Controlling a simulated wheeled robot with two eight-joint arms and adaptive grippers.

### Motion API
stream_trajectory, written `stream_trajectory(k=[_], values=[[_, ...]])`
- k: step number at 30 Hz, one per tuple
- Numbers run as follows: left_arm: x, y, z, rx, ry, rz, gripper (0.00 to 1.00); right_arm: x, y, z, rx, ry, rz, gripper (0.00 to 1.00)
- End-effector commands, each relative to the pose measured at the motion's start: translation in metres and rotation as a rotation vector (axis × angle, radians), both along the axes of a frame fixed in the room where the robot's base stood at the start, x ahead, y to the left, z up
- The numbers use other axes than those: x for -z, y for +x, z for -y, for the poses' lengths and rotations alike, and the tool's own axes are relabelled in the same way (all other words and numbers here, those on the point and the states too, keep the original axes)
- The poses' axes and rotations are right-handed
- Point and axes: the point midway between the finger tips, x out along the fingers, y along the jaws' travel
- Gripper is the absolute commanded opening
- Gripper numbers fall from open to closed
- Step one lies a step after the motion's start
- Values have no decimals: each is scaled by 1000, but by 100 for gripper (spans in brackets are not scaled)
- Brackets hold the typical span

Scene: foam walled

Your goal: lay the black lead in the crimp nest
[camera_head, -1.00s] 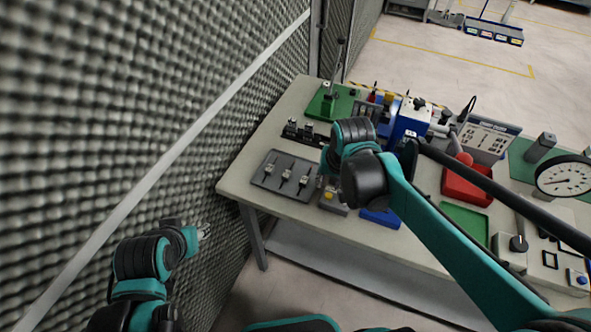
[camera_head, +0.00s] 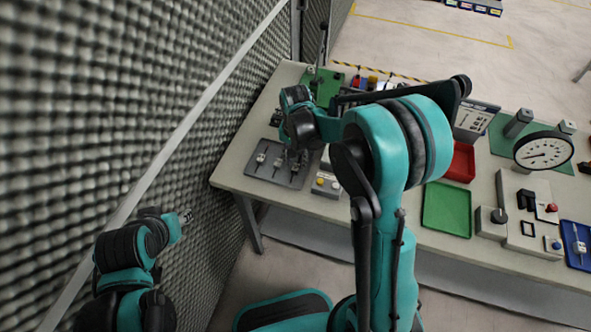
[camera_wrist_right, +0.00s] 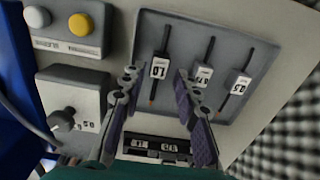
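A grey tray (camera_head: 262,166) near the table's left end holds several dark leads with white tags. In the right wrist view the tray (camera_wrist_right: 190,20) shows three of them, and the lead tagged 1.0 (camera_wrist_right: 159,68) lies between my right fingers. My right gripper (camera_wrist_right: 157,82) is open around that lead, with a gap on both sides; it also shows over the tray in the head view (camera_head: 297,158). My left gripper (camera_head: 187,215) hangs beside the foam wall, away from the table; its fingers are too small to read. I cannot identify the crimp nest for sure.
A dark block with white labels (camera_wrist_right: 155,150) lies beyond the tray's edge. A grey button box (camera_head: 326,185) stands beside the tray. A green tray (camera_head: 447,208), a red bin (camera_head: 462,162) and a dial gauge (camera_head: 543,150) are to the right. The foam wall (camera_head: 150,90) borders the left.

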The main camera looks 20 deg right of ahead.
Motion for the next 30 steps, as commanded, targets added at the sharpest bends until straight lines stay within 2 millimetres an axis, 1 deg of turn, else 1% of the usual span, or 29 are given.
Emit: stream_trajectory(k=[1,3,5,7,12,14,15,16,26,30], values=[[7,0,0,0,0,0,40,12,0,1,1,0,0,31],[11,0,0,0,0,0,40,23,0,1,0,0,0,31],[12,0,0,0,0,0,40,29,0,1,0,0,0,31],[13,0,0,0,0,0,40,31,0,1,0,0,0,31],[11,0,0,0,0,0,40,30,0,1,0,0,0,31],[11,0,0,0,0,0,40,30,0,1,0,0,0,15],[11,0,0,0,0,0,40,30,0,1,-1,0,0,5],[11,0,0,0,0,0,40,30,0,1,-1,-1,1,0],[11,0,0,0,0,0,40,29,0,1,-1,0,1,0],[8,0,0,0,0,0,40,22,0,1,-1,0,1,0]])
